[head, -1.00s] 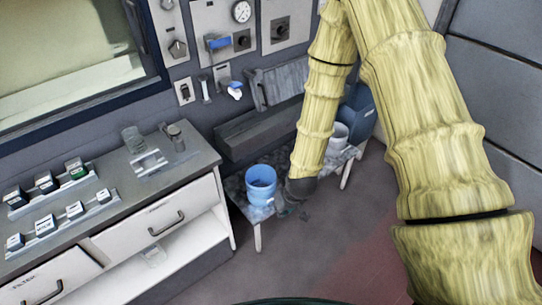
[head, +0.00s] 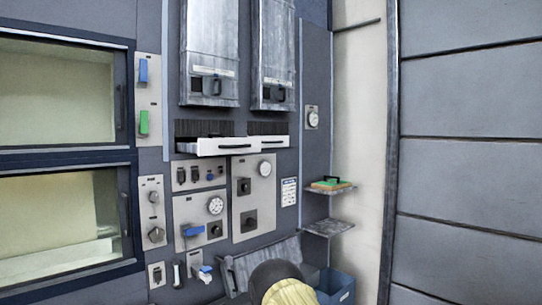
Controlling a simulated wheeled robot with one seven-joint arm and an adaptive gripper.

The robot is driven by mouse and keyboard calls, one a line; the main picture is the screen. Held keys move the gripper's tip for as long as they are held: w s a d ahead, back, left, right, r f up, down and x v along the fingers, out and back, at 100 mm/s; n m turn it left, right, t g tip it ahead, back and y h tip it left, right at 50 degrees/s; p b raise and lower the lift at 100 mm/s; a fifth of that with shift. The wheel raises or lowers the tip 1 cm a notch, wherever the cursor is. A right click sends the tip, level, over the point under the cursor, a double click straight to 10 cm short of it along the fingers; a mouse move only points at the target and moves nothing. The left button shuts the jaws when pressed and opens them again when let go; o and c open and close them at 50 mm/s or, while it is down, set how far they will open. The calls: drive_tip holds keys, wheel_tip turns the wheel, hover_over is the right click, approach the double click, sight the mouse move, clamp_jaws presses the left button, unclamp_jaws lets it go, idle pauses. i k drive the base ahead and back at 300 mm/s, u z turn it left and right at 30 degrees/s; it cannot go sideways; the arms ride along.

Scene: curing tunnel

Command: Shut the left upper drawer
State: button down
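The left upper drawer (head: 222,146) is a white drawer with a dark bar handle on its front. It is in the wall below the left grey metal cabinet and stands pulled out, with a dark opening above it. Its front covers part of the right upper drawer (head: 275,143), which is also white; how far that one is out I cannot tell. My yellow-sleeved arm shows only at the bottom edge, with a dark rounded part, well below the drawers. My gripper's fingers are not in view.
Grey metal cabinets (head: 209,45) hang above the drawers. A gauge panel (head: 254,195) is directly below. Two small shelves are at right, the upper one (head: 332,187) holding a green and orange item. Oven-like windows (head: 55,95) are at left. A blue bin (head: 335,287) is low down.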

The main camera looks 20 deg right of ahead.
sight(207, 147)
drive_tip(key=z, duration=0.5)
drive_tip(key=i, duration=1.1)
drive_tip(key=u, duration=0.5)
